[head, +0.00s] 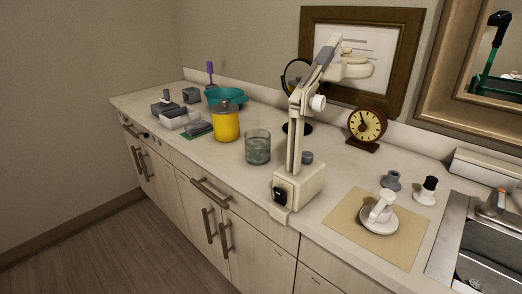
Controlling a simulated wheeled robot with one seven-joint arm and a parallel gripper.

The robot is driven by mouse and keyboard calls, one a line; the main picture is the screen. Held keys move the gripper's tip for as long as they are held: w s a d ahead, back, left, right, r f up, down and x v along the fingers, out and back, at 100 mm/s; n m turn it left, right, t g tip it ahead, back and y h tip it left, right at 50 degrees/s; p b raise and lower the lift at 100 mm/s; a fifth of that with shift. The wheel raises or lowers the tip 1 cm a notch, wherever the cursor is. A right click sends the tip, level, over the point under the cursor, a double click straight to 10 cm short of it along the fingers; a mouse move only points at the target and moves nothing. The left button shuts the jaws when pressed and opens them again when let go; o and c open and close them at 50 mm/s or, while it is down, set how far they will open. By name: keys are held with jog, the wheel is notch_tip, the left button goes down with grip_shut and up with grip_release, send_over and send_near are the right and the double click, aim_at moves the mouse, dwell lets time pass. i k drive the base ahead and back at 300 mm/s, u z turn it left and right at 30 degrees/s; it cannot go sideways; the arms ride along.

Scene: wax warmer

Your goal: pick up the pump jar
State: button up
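No jar in the head view shows a pump clearly enough for me to tell which one is the pump jar. A small white container with a black top (425,191) and a small grey one (391,181) stand at the right, near the sink. A white round-based piece with an upright, bent top (379,217) stands on a tan mat (341,216). My gripper is not in this view.
Behind are a teal bowl (226,97) and a brown clock (366,126). Grey items (173,119) crowd the far left; a sink (480,250) is at right.

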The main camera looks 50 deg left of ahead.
aim_at(258, 142)
jog(key=z, duration=0.7)
jog(key=k, duration=1.95)
jog(key=u, duration=1.15)
jog(key=i, duration=1)
jog(key=z, duration=0.1)
